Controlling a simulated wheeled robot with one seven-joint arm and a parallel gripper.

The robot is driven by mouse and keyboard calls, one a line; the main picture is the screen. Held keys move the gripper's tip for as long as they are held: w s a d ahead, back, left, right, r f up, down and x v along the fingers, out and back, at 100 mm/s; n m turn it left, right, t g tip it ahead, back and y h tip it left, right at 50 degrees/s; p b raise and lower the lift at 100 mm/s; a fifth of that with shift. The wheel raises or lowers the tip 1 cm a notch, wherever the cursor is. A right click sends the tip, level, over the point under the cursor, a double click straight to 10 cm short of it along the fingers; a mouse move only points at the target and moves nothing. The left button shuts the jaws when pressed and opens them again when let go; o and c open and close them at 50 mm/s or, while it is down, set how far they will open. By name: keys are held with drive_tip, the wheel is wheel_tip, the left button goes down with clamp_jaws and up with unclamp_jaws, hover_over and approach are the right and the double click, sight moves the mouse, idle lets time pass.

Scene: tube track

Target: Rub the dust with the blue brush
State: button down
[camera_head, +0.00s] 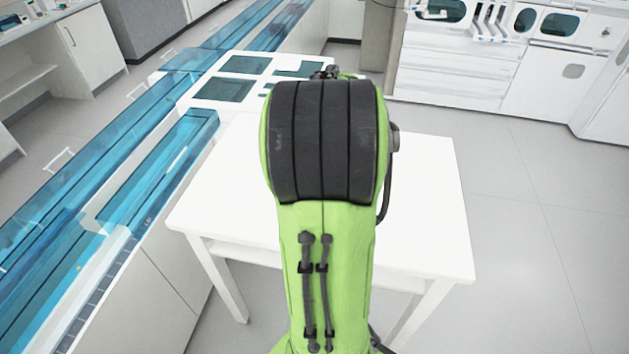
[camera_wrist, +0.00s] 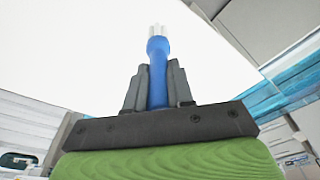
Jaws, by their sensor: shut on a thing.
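The blue brush (camera_wrist: 157,50) shows in the wrist view, its blue handle between the two dark fingers of my gripper (camera_wrist: 157,68). My gripper is shut on the handle. The pale bristles point away from the gripper, toward the top of the picture, against a plain white area. I cannot tell whether the bristles touch anything. No dust can be made out in either view. In the head view my green and black arm reaches over the white table (camera_head: 430,215) and hides its middle; the brush and gripper cannot be made out there.
A blue glass-covered tube track (camera_head: 95,175) runs along the left of the table. A white panel with dark openings (camera_head: 245,65) lies at the table's far left. White lab cabinets (camera_head: 455,75) stand at the back right. The floor right of the table is clear.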

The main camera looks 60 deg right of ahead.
drive_tip(key=shift+a+f, duration=0.4)
drive_tip(key=shift+a, duration=0.3)
drive_tip(key=w+a+f+n, duration=0.2)
drive_tip(key=w+a+f, duration=0.7)
drive_tip(key=a, duration=0.3)
drive_tip(key=w+a+f+n, duration=0.2)
drive_tip(key=w+a+f, duration=0.7)
drive_tip(key=w+a, duration=0.2)
drive_tip(key=shift+a+y, duration=0.3)
drive_tip(key=shift+a, duration=0.9)
